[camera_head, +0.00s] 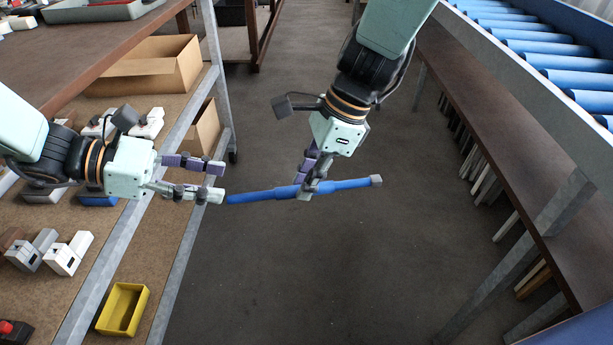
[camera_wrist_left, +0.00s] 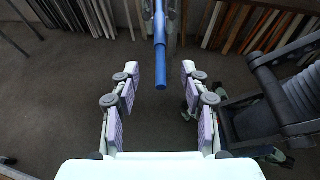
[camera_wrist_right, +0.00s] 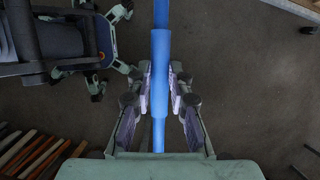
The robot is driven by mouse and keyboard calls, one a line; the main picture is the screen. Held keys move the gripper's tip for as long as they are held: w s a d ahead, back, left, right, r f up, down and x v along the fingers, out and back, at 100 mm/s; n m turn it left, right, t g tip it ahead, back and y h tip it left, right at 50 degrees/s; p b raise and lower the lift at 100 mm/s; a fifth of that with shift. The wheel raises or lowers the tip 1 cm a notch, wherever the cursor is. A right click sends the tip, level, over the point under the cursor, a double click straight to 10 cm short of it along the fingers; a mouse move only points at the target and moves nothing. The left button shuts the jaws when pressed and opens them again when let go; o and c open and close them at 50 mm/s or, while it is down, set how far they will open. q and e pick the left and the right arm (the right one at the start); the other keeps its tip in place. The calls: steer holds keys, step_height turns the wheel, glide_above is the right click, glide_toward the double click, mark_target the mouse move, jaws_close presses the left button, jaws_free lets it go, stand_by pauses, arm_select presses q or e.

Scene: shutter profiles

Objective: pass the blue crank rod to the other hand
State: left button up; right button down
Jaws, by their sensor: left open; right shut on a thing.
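The blue crank rod (camera_head: 262,194) is held level in the air over the aisle, with a grey block at its right end. My right gripper (camera_head: 310,187) is shut on its middle part; in the right wrist view the rod (camera_wrist_right: 160,75) runs between the closed pads (camera_wrist_right: 160,92). My left gripper (camera_head: 218,182) is open and empty, just left of the rod's free end. In the left wrist view the rod's end (camera_wrist_left: 160,84) points between the spread fingers (camera_wrist_left: 161,75), apart from both pads.
A shelf rack with a grey metal frame (camera_head: 165,210) stands at left, holding cardboard boxes (camera_head: 150,75), a yellow bin (camera_head: 123,309) and several white and grey parts. A brown bench (camera_head: 500,130) and a roller conveyor (camera_head: 560,55) stand at right. The aisle floor (camera_head: 300,290) between is clear.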

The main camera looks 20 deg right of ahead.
arm_select(q)
steer(key=s+a+f+m+g+y, duration=0.1)
steer(key=s+a+f+m+y, duration=0.1)
steer(key=s+a+f+y, duration=0.5)
steer(key=s+a+f+m+g+y, duration=0.15)
steer(key=s+f, duration=0.45)
steer(key=f, duration=0.6)
steer(key=s+a+f+m+t+y, duration=0.1)
steer(key=s+a+f+m+y, duration=0.1)
steer(key=s+a+f+m, duration=0.2)
steer(key=s+a+f+m+t+y, duration=0.2)
steer(key=s+a+f+m, duration=0.3)
steer(key=s+m, duration=0.4)
steer(key=shift+s+a+f+y, duration=0.25)
steer(key=shift+s+f+y, duration=0.2)
steer(key=shift+s, duration=0.7)
steer(key=shift+t, duration=0.25)
